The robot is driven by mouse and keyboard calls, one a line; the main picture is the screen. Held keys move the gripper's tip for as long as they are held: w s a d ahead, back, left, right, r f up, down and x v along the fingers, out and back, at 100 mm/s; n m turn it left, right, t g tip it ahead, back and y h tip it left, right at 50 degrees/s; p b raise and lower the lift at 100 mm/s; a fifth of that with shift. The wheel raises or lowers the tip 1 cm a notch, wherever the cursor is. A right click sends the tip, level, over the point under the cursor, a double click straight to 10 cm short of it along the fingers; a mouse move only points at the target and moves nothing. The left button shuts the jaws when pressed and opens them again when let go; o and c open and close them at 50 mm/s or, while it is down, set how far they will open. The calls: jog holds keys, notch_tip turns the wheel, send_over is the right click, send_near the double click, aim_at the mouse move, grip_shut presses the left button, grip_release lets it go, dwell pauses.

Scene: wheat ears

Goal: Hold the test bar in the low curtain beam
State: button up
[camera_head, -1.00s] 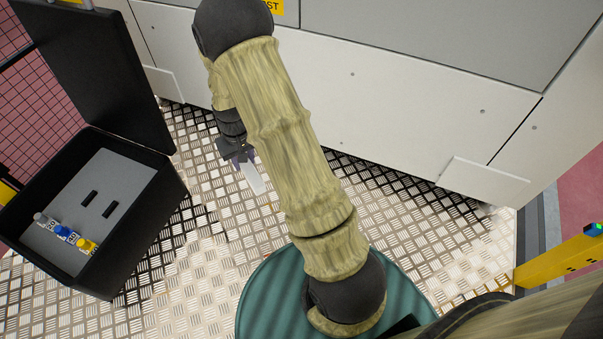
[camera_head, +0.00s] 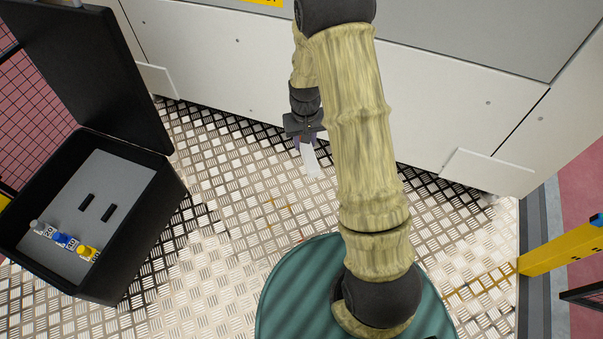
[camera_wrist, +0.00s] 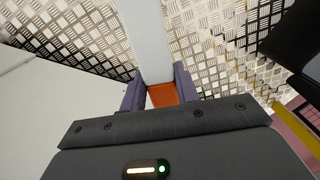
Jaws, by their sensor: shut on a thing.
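My gripper (camera_head: 307,142) is shut on a pale, flat test bar (camera_head: 311,163) and holds it over the chequer-plate floor. In the wrist view the test bar (camera_wrist: 147,40) extends straight out between the purple fingers, with an orange part (camera_wrist: 162,94) at its held end. A yellow post (camera_head: 562,247) with a blue top stands at the right edge of the head view, well apart from the bar. It looks like a light curtain post. No beam shows, and the bar's exact height above the floor is hard to tell.
An open black case (camera_head: 150,215) stands at left, its grey insert (camera_head: 120,190) holding bars with grey, blue and yellow ends beside two dark slots. A white machine panel (camera_head: 440,120) closes off the back. The chequer-plate floor (camera_head: 225,220) between case and arm is clear.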

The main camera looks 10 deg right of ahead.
aim_at(302, 150)
jog(key=shift+d, duration=0.25)
jog(key=n+p, duration=0.1)
jog(key=n, duration=0.1)
jog(key=s+f+n+p, duration=0.1)
jog(key=n, duration=0.1)
jog(key=shift+s, duration=0.1)
jog(key=n+p, duration=0.1)
jog(key=n, duration=0.2)
jog(key=s+a+f+n+p, duration=0.1)
jog(key=n, duration=0.2)
jog(key=s+a+n+p, duration=0.1)
jog(key=n, duration=0.2)
jog(key=shift+f, duration=0.4)
jog(key=s+a+f+n+p, duration=0.2)
jog(key=s+a+n, duration=0.2)
jog(key=n, duration=0.7)
jog(key=shift+s+a+f+p, duration=0.25)
jog(key=shift+s+p, duration=0.15)
jog(key=shift+w, duration=0.15)
